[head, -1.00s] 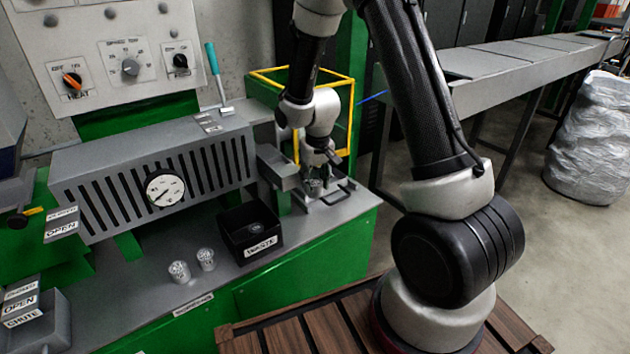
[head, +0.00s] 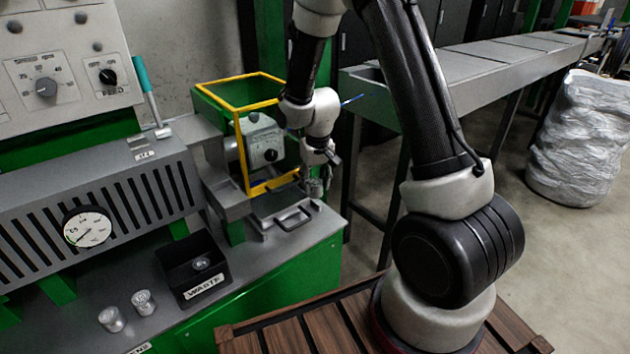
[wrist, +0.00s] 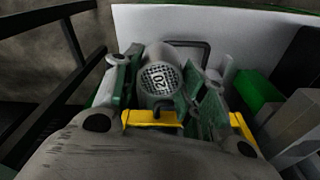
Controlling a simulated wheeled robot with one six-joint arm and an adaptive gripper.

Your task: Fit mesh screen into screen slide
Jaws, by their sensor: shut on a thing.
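My gripper (head: 317,184) hangs at the right end of the bench, to the right of the screen slide's handle in the head view. In the wrist view its two fingers (wrist: 160,88) are shut on a small grey cylinder with a mesh face marked 120, the mesh screen (wrist: 160,78). The screen also shows, small and partly covered, in the head view (head: 316,190). What seems to be the screen slide (head: 291,219) is a grey plate with a dark handle, below the yellow-edged guard. The screen is apart from it. Its opening is not clear.
A black waste bin (head: 194,270) with a small round thing inside stands left of the slide. Two similar mesh cylinders, one (head: 111,319) and another (head: 143,302), stand on the bench. The yellow-edged guard frame (head: 240,135) rises behind the slide.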

